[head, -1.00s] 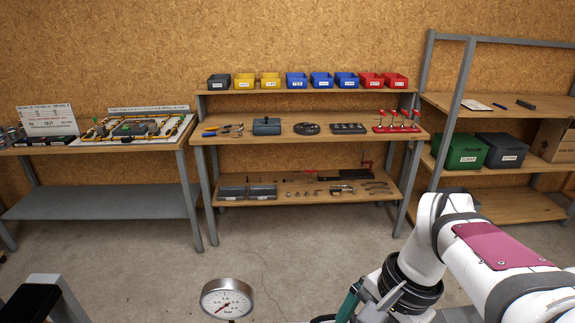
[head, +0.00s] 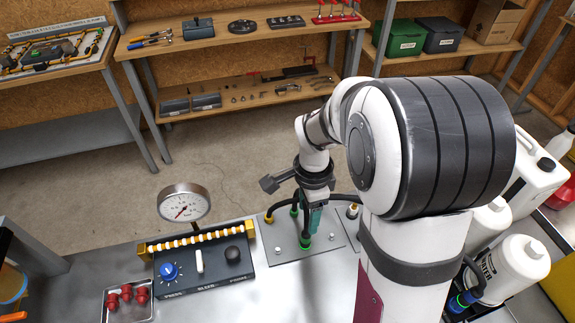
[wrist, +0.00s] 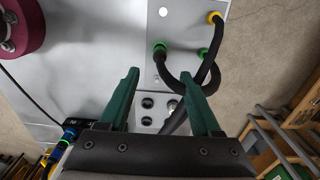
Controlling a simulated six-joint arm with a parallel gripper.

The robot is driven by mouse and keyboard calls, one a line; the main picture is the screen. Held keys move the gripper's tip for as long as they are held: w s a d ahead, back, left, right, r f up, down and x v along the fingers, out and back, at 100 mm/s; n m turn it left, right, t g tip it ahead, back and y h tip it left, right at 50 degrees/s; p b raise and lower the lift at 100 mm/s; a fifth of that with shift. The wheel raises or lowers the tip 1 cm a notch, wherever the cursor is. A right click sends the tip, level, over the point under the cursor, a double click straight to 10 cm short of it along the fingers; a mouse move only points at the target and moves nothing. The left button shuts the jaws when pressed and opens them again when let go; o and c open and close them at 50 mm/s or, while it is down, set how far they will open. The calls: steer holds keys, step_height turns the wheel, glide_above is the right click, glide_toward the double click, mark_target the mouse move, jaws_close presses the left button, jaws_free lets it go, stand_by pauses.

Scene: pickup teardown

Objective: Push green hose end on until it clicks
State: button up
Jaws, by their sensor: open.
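My gripper (wrist: 160,73) is open, its two green fingers spread apart in the wrist view. In the head view my gripper (head: 312,215) hangs over the metal port plate (head: 332,240), partly hidden by my arm. One green hose end (wrist: 159,47) is on the plate just beyond the fingertips; it also shows in the head view (head: 305,242). A second green hose end (wrist: 203,52) is to its right, also seen in the head view (head: 294,210). A black hose (wrist: 171,75) runs from the first one and loops behind the right finger. I cannot tell how fully either end is seated.
A yellow hose end (wrist: 214,18) is close by on the plate. A control box (head: 205,265) with knobs, a pressure gauge (head: 184,205) and a tray of red parts (head: 128,298) stand left. White bottles (head: 510,268) crowd the right. The bench is clear before the plate.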

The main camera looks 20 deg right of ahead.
mark_target(306, 233)
step_height(306, 233, down, 10)
steer(key=shift+r, duration=0.15)
steer(key=shift+c, duration=0.2)
jaws_close()
stand_by(0.4)
